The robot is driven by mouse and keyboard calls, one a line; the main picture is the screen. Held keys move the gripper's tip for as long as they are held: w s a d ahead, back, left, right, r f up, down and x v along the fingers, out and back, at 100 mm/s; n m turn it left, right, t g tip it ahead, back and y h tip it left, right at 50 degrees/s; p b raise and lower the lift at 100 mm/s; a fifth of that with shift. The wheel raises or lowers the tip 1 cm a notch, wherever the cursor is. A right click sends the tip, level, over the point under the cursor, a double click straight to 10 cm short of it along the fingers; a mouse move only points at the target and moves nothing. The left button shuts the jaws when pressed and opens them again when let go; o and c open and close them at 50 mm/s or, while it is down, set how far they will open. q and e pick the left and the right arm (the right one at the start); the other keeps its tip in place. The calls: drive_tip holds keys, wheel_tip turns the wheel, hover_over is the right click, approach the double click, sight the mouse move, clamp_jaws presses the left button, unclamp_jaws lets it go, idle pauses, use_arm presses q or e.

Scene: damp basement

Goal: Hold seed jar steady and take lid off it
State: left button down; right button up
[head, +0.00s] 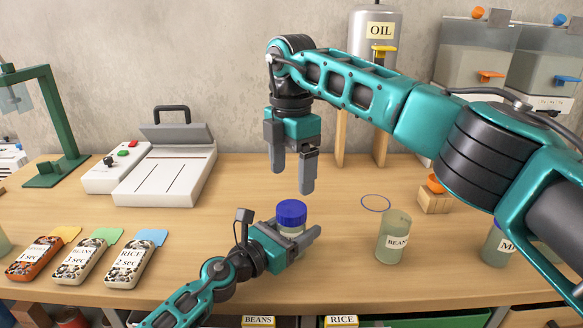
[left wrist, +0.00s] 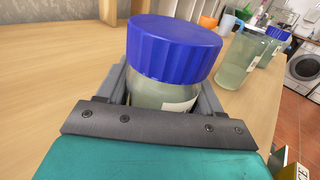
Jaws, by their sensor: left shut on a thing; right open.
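The seed jar (head: 290,226) stands upright on the table, a clear jar with a pale label mostly hidden by my gripper. Its blue ribbed lid (head: 291,212) sits on top; the lid also fills the upper middle of the left wrist view (left wrist: 174,50). My left gripper (head: 302,243) is shut on the jar's body below the lid, with a finger on either side. My right gripper (head: 293,178) is open and empty, pointing down above the lid and apart from it.
Another jar (head: 497,245) is farther right. Seed packs (head: 81,262) lie at left. A grey sealing machine (head: 165,172) stands behind. An oil tank (head: 375,45) is at the back.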

sight(291, 208)
drive_tip(key=shift+f+m, duration=0.1)
drive_tip(key=shift+m, duration=1.1)
drive_tip(key=shift+f, duration=0.2)
wheel_tip(291, 208, down, 8)
drive_tip(key=shift+r, duration=0.25)
drive_tip(key=shift+c, duration=0.2)
